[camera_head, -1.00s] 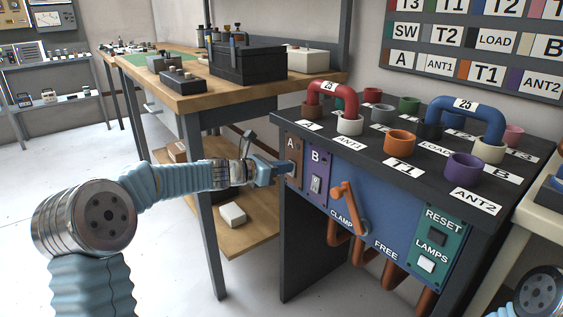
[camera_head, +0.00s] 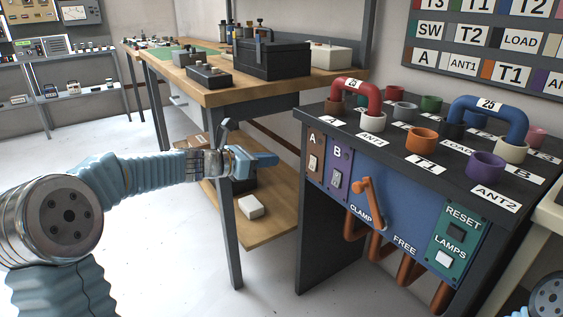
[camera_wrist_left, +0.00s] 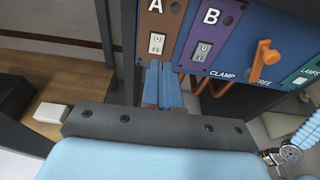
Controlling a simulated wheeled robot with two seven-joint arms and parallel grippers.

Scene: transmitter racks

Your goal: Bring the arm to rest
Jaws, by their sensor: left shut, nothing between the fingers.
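My left gripper (camera_head: 265,160) is shut and empty. It hangs in the air to the left of the dark transmitter rack (camera_head: 325,235), apart from its front panel. In the left wrist view its blue fingers (camera_wrist_left: 165,88) lie together, pointing towards the panel below the brown A plate (camera_wrist_left: 158,30). The arm reaches in from the left, nearly level.
The rack front carries a B switch (camera_head: 337,179), an orange clamp lever (camera_head: 370,200) and orange pipes. Red and blue U-links (camera_head: 490,108) stand on top. A wooden bench (camera_head: 230,93) with a lower shelf (camera_head: 270,220) stands behind the gripper. Open floor lies at left.

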